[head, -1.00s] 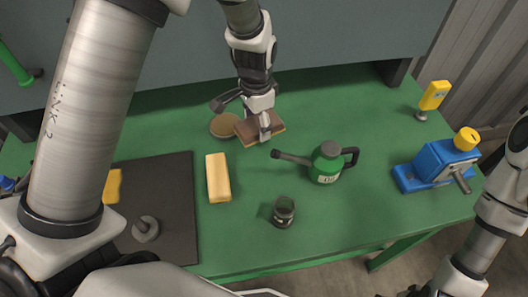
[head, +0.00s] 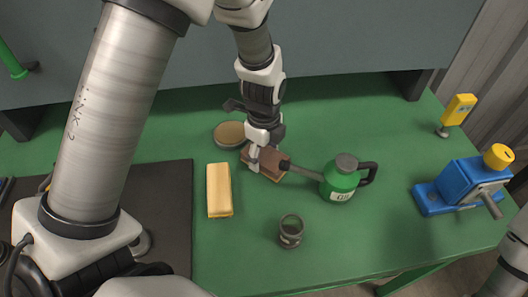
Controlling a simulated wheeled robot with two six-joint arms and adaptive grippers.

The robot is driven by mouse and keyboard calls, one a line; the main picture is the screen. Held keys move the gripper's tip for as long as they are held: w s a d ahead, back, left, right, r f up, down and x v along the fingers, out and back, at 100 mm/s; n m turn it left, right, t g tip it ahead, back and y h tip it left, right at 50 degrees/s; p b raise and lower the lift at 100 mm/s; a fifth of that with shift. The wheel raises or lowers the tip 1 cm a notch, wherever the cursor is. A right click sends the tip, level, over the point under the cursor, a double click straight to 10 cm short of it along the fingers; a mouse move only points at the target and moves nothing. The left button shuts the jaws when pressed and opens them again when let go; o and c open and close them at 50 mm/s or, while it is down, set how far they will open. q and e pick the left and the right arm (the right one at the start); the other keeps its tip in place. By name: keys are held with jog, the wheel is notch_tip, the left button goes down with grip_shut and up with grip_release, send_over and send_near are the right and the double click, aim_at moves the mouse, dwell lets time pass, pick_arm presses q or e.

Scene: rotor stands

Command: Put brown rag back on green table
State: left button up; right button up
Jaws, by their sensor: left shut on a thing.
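The brown rag (head: 273,174) is a folded, block-like piece with a pale lower edge. It is in the middle of the green table (head: 345,245), close to the table top; whether it touches cannot be told. My left gripper (head: 260,160) reaches down from above and is shut on the brown rag, covering part of it. The spout of the green oil can (head: 342,180) ends at the rag's right side and overlaps it in the picture. My right gripper is out of view.
A yellow block (head: 219,190) lies left of the rag, and a round tan-topped tin (head: 229,134) behind it. A dark cup (head: 291,231) stands in front. A black mat (head: 172,215) covers the left; a blue vise-like device (head: 462,184) stands right.

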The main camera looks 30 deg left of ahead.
aim_at(264, 154)
pick_arm(q)
jog(key=shift+f, duration=0.15)
jog(key=o, duration=1)
notch_tip(264, 154, up, 12)
jog(key=shift+r, duration=0.2)
